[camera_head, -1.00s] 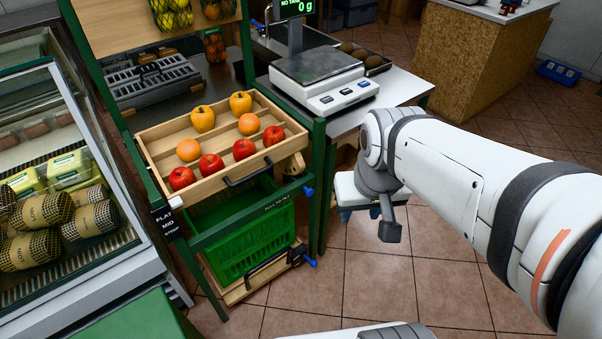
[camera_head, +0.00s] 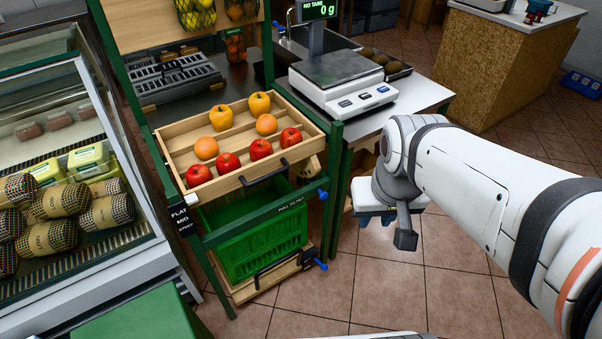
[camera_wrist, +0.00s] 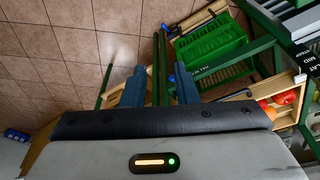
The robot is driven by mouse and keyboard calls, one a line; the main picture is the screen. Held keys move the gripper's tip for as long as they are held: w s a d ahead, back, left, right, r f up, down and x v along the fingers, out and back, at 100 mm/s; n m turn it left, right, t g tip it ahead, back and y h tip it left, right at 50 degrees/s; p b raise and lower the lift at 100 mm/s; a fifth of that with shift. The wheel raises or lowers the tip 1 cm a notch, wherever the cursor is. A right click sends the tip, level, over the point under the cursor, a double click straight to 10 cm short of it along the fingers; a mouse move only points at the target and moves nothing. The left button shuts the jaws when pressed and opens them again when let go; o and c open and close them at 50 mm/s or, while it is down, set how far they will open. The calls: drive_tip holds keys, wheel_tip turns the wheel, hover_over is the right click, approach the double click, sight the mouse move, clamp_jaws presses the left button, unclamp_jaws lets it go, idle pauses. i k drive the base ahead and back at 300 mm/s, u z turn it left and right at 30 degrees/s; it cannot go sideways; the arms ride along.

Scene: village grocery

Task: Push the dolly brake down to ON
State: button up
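The dolly is a low wooden board (camera_head: 243,291) on the floor under a green crate (camera_head: 238,262), with a black bar along its front. A small blue lever (camera_head: 320,264) sticks out at its right front corner; I take it for the brake, and its ON or OFF setting is not readable. My gripper (camera_head: 376,220) is right of the lever and above the floor, mostly hidden behind my wrist. In the wrist view my gripper (camera_wrist: 159,87) has its two blue fingers apart with nothing between them. The crate (camera_wrist: 212,42) shows beyond them.
A tilted wooden tray (camera_head: 180,158) of fruit sits above the crate in a green frame (camera_head: 333,165), with another blue knob (camera_head: 322,194) at its side. A scale table (camera_head: 420,92) stands behind. A glass display case (camera_head: 120,262) is at left. Tiled floor (camera_head: 390,290) is clear in front.

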sight(325, 266)
drive_tip(key=u, duration=2.05)
drive_tip(key=k, duration=1.2)
drive_tip(key=z, duration=1.55)
drive_tip(key=i, duration=1.15)
drive_tip(key=z, duration=0.05)
